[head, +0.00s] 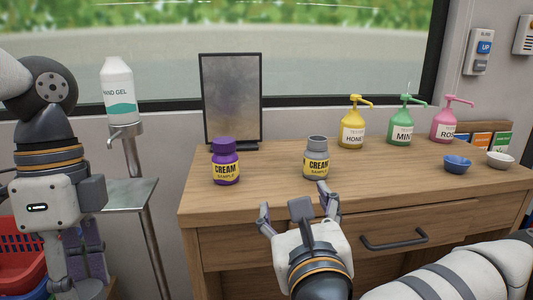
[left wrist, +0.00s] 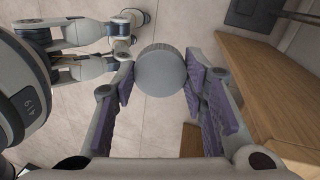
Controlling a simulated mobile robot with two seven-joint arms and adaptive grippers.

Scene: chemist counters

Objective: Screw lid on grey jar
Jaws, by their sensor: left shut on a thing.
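The grey jar (head: 316,168), labelled CREAM SAMPLE, stands upright and open-topped on the wooden counter. A round grey lid (left wrist: 161,70) is held between the purple pads of my left gripper (left wrist: 160,78) in the left wrist view. In the head view my left gripper (head: 82,268) points down at the far left, beside the counter and well away from the jar; the lid is not visible there. My right gripper (head: 294,202) is open and empty at the counter's front edge, just in front of the grey jar.
A purple jar (head: 225,167) with its lid on stands left of the grey jar. Behind are a dark mirror (head: 230,98) and several pump bottles, including a yellow one (head: 351,125). Bowls (head: 457,165) sit at the right. A hand gel stand (head: 130,165) is at the left.

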